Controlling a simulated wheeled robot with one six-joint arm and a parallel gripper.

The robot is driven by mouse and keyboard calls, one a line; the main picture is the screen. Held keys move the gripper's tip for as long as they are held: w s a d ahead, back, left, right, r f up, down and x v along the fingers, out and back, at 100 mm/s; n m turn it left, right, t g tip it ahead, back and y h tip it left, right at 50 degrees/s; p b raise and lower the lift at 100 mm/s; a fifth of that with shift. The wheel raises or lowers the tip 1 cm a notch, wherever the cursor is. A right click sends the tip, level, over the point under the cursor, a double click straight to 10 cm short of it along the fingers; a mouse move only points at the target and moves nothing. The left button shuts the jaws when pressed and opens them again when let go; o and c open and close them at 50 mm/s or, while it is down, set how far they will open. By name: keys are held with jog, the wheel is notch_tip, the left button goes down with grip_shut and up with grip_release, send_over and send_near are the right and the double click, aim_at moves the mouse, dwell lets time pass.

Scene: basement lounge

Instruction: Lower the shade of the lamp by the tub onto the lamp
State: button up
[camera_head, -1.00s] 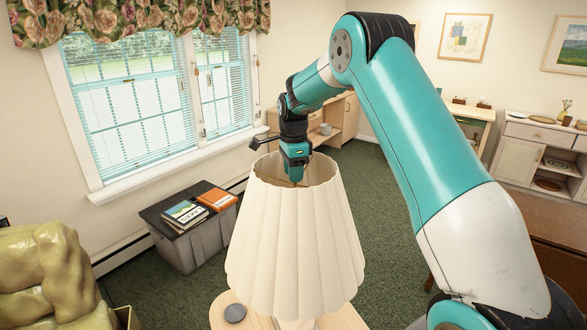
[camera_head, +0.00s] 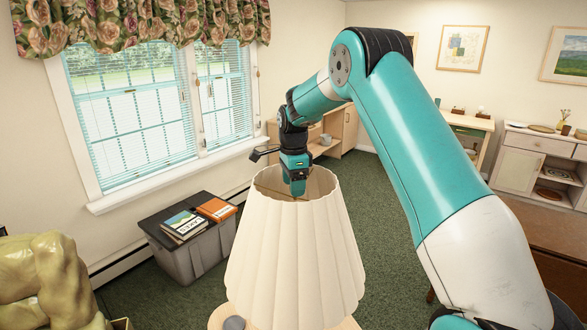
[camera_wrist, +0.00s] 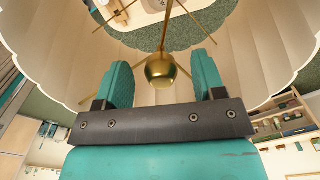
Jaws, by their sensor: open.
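The cream pleated lampshade (camera_head: 295,255) stands upright in the middle of the head view, above a small wooden table (camera_head: 345,323). The lamp under it is hidden there, so I cannot tell if the shade rests on it. My gripper (camera_wrist: 163,75) points down into the shade's open top and is open. In the wrist view a round brass knob (camera_wrist: 160,71) shows between the fingers, apart from both, with thin brass spokes (camera_wrist: 205,18) running out to the shade (camera_wrist: 50,45). The grey tub (camera_head: 190,260) with a dark lid stands on the floor to the left.
An orange book (camera_head: 216,209) and other books (camera_head: 184,224) lie on the tub. A green lumpy armchair (camera_head: 45,280) is at lower left, a window (camera_head: 130,120) behind. A cabinet (camera_head: 535,165) stands at right. Green carpet (camera_head: 375,200) is open behind the shade.

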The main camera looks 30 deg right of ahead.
notch_tip(320, 180, up, 17)
jog(key=b, duration=0.3)
dwell(0.6)
jog(key=s+a+f+n+y+b, duration=0.1)
jog(key=s+a+f+n+b, duration=0.15)
jog(key=s+a+n, duration=0.45)
jog(key=s+a+f+n+b, duration=0.25)
jog(key=s+a+n, duration=0.25)
jog(key=a+n, duration=0.25)
jog(key=s+a+f+n+y+b, duration=0.1)
jog(key=s+a+f+n, duration=0.2)
jog(key=s, duration=0.5)
jog(key=s+a+f+n+y+b, duration=0.1)
jog(key=s+a+f+n, duration=0.3)
jog(key=s, duration=0.4)
jog(key=s+a+f+n+y+b, duration=0.1)
jog(key=s+a+f+n, duration=0.3)
jog(key=s+n, duration=0.3)
jog(key=shift+s+a+f, duration=0.25)
jog(key=shift+s+f, duration=0.4)
jog(key=shift+d, duration=0.1)
